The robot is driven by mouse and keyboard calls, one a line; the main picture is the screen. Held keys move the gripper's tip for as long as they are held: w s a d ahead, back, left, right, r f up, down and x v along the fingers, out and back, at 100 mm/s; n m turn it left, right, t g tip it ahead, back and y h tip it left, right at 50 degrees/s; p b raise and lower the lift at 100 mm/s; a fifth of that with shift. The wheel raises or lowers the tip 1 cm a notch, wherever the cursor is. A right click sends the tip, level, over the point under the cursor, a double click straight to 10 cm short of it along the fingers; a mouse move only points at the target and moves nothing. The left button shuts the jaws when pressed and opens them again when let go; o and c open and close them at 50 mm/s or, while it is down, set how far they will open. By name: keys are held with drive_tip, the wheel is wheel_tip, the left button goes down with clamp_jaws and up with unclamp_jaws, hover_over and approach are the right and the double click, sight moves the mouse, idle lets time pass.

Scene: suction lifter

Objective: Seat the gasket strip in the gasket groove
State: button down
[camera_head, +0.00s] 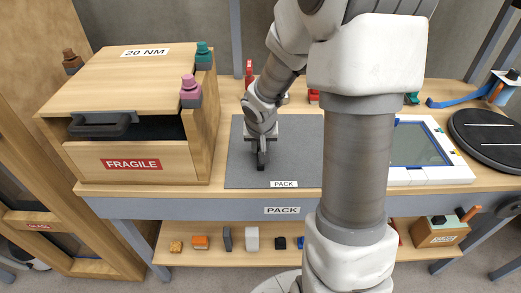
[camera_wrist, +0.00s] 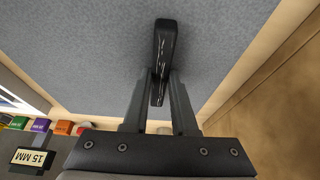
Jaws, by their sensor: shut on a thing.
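My gripper (camera_head: 262,148) is over the grey mat, pointing down. In the wrist view my gripper (camera_wrist: 159,82) is shut on a short black bar (camera_wrist: 165,42) with pale streaks, which sticks out past the fingertips. This may be the gasket strip, but I cannot be sure. The black bar (camera_head: 261,163) also shows below the fingers in the head view, low over or touching the mat. A white frame (camera_head: 428,176) with blue edging and a glass pane (camera_head: 418,145) lies on the bench at right, partly hidden by my arm. I cannot make out a groove in it.
A wooden box (camera_head: 190,150) labelled FRAGILE stands left of the grey mat (camera_head: 245,178). A round black disc (camera_head: 490,128) and a blue curved piece (camera_head: 455,101) are at right. Several small blocks lie on the lower shelf (camera_head: 215,257). The mat's left side is clear.

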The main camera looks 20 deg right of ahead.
drive_tip(key=shift+r, duration=0.1)
drive_tip(key=shift+r+p, duration=0.35)
drive_tip(key=shift+r, duration=0.15)
drive_tip(key=r+p, duration=0.1)
drive_tip(key=r, duration=0.1)
drive_tip(key=r+p, duration=0.1)
drive_tip(key=r, duration=0.1)
drive_tip(key=shift+s+d, duration=0.15)
drive_tip(key=shift+d, duration=0.25)
drive_tip(key=s+d+r+p, duration=0.4)
drive_tip(key=d+r+p, duration=0.1)
drive_tip(key=d, duration=0.4)
drive_tip(key=shift+s+d+r, duration=0.2)
drive_tip(key=shift+d+r, duration=0.2)
drive_tip(key=shift+r, duration=0.05)
drive_tip(key=a+f+n, duration=0.1)
drive_tip(key=a+f, duration=0.1)
drive_tip(key=a, duration=0.4)
drive_tip(key=w+a+f+n+y, duration=0.1)
drive_tip(key=a+f+n, duration=0.1)
drive_tip(key=a, duration=0.5)
drive_tip(key=w+a+f+n+p, duration=0.1)
drive_tip(key=a+f, duration=0.2)
drive_tip(key=a, duration=0.3)
drive_tip(key=shift+a+n+y, duration=0.3)
drive_tip(key=shift+a+y, duration=0.1)
drive_tip(key=shift+t, duration=0.3)
